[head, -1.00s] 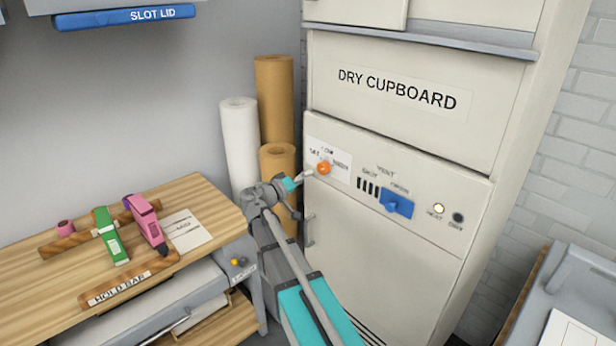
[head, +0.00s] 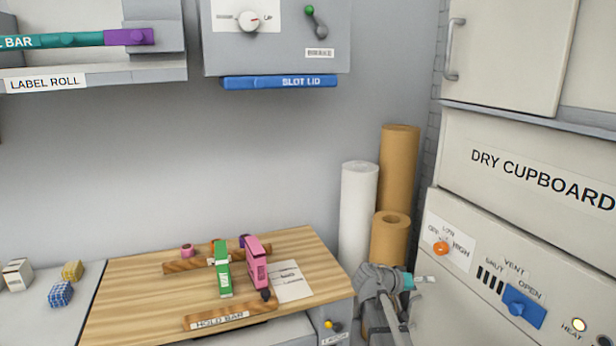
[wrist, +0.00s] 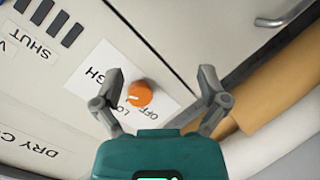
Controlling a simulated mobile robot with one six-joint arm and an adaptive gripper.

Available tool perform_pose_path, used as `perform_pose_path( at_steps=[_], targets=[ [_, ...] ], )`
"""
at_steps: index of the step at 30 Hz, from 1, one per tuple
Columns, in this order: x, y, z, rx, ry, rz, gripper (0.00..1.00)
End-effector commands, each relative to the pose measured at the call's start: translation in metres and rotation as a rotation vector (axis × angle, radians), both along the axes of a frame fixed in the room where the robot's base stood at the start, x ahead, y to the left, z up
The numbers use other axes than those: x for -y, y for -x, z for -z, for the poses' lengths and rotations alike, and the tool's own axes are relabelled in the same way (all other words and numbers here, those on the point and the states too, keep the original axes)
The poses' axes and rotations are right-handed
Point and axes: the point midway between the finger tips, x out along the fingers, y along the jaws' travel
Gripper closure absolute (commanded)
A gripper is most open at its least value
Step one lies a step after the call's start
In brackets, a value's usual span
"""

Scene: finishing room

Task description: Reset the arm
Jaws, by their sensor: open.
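My gripper (wrist: 160,92) is open and empty in the wrist view, its two fingers spread before the dry cupboard's front. It also shows in the head view (head: 427,280) at the lower right, left of the cupboard panel. The orange knob (wrist: 140,94) shows between the fingers in the wrist view, with a clear gap to each finger. In the head view the orange knob (head: 441,248) sits on a white plate marked OFF, LOW and HIGH. Its exact pointer setting is hard to read.
The blue vent slider (head: 524,306) is right of the knob, at the OPEN side. Paper rolls (head: 358,215) stand behind my arm. A wooden bench (head: 140,310) with a green tool (head: 222,270) and a pink tool (head: 257,262) lies to the left.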

Motion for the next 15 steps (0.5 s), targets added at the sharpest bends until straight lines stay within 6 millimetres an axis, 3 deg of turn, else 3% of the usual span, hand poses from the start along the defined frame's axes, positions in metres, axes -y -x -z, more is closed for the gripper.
perform_pose_path(
  at_steps=[1,8,15],
  targets=[
    [-0.002,0.013,0.008,-0.028,-0.051,0.003,0.07],
    [-0.023,0.055,0.050,-0.167,-0.306,-0.010,0.07],
    [-0.059,0.098,0.083,-0.307,-0.578,-0.065,0.07]
  ],
)
